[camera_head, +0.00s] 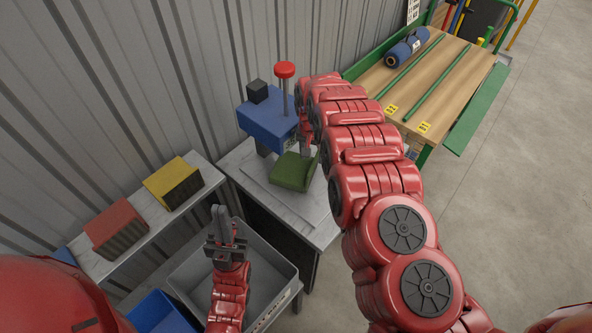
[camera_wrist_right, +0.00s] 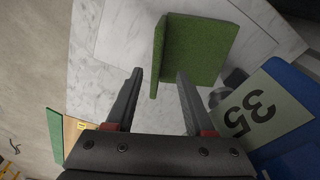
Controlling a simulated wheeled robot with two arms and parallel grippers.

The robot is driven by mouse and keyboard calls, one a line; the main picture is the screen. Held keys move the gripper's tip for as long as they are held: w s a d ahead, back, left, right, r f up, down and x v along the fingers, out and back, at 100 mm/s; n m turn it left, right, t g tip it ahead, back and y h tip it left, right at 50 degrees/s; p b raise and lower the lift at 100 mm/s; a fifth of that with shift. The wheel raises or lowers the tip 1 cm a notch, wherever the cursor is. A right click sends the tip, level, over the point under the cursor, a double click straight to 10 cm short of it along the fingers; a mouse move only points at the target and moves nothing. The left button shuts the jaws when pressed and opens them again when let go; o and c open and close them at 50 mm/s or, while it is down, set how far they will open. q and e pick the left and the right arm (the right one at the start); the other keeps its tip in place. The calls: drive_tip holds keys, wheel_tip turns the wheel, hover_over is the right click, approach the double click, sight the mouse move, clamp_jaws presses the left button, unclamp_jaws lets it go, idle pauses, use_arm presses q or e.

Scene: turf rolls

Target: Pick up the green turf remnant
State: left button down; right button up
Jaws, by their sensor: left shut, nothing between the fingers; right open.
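The green turf remnant (camera_head: 291,172) lies on a pale marble-topped stand below a blue machine. It is L-shaped, with a flat part and a narrow upturned flap, clear in the right wrist view (camera_wrist_right: 203,50). My right gripper (camera_wrist_right: 160,75) is open, and the end of the flap shows between its fingertips in that view; I cannot tell the depth or any contact. In the head view the right gripper (camera_head: 306,150) is just above the remnant, partly hidden by my arm. My left gripper (camera_head: 221,213) is shut and empty, above a grey bin.
The blue machine (camera_head: 266,121) with a red knob stands directly behind the remnant. The grey bin (camera_head: 275,283) is in front of the stand. A shelf (camera_head: 150,228) at left holds red and yellow blocks. A wooden table (camera_head: 450,75) with a blue roll stands at back right.

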sight(314, 163)
drive_tip(key=shift+s+f, duration=0.1)
drive_tip(key=shift+f, duration=0.1)
drive_tip(key=shift+w+d+f+p, duration=0.15)
drive_tip(key=shift+w+f+p, duration=0.1)
drive_tip(key=shift+f+p, duration=0.25)
drive_tip(key=shift+w+d+f+p, duration=0.1)
drive_tip(key=shift+f+p, duration=0.1)
drive_tip(key=shift+f, duration=0.3)
drive_tip(key=shift+w+d+f+p, duration=0.1)
drive_tip(key=shift+f+p, duration=0.1)
drive_tip(key=shift+f, duration=0.25)
drive_tip(key=shift+w+f+b, duration=0.15)
drive_tip(key=shift+f+b, duration=0.6)
drive_tip(key=shift+f, duration=0.5)
drive_tip(key=shift+r, duration=0.1)
clamp_jaws()
